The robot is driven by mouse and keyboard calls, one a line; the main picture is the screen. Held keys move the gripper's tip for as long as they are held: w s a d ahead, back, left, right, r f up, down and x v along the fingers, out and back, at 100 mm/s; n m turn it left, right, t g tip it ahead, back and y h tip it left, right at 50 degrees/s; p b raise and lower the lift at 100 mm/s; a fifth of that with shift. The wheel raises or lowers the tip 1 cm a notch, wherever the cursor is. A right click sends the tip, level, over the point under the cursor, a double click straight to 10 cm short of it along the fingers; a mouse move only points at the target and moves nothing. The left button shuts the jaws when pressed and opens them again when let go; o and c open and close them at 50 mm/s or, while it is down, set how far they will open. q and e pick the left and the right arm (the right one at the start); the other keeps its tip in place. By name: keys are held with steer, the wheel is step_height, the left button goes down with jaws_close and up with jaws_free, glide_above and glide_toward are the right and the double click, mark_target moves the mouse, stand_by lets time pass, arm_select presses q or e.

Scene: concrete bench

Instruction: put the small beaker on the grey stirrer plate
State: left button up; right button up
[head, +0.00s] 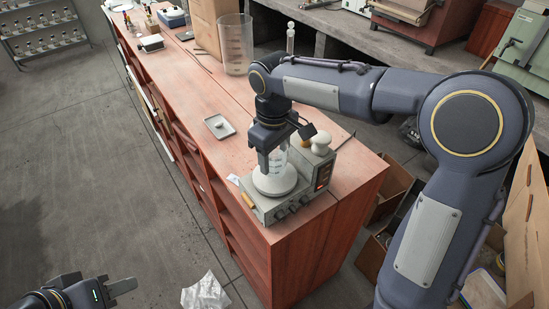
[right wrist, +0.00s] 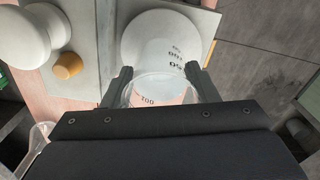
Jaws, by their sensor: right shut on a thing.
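The small beaker (head: 279,157), clear glass with printed marks, is held upright in my right gripper (head: 274,160). The fingers close on its sides, as the right wrist view shows, with the beaker (right wrist: 160,92) between the fingertips (right wrist: 160,84). The round, pale grey stirrer plate (head: 272,188) lies directly below the beaker on the stirrer. It also shows in the right wrist view (right wrist: 140,38), partly covered by the beaker. I cannot tell whether the beaker's base touches it. My left gripper (head: 122,287) is low at the left, away from the bench; its opening is unclear.
A white rounded knob (head: 321,140) stands on the stirrer's right part, close to my gripper. A small grey tray (head: 219,127) lies left of the stirrer. A large clear beaker (head: 236,45) and a cardboard box (head: 208,25) stand farther back. The bench top between is largely clear.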

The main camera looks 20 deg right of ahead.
steer(key=shift+f, duration=0.75)
steer(key=shift+f, duration=0.2)
steer(key=o, duration=1)
steer(key=shift+o, duration=0.2)
step_height(320, 180, up, 12)
steer(key=shift+r+p, duration=0.2)
steer(key=shift+p, duration=0.1)
